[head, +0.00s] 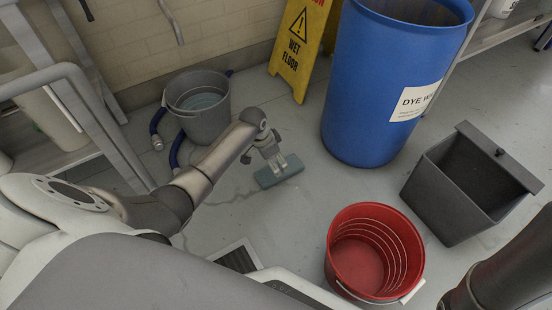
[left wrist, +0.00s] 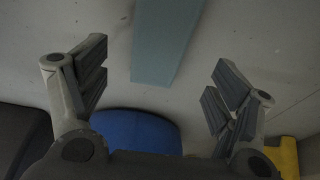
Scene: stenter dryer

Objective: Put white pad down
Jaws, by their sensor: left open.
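A flat teal-grey pad (head: 266,179) lies on the grey floor in the head view, just below my left gripper (head: 281,161). No pad that looks white shows. In the left wrist view the pad (left wrist: 164,42) is a pale teal strip running up from between the fingers. My left gripper (left wrist: 158,82) is open there, its two fingers wide apart with a gap on each side of the strip. My right gripper is out of view.
A grey bucket with water (head: 208,122) and a blue hose (head: 157,128) stand behind left. A yellow wet floor sign (head: 294,52), blue drum (head: 362,95), dark bin (head: 437,190) and red bucket (head: 342,270) stand around. Floor between them is clear.

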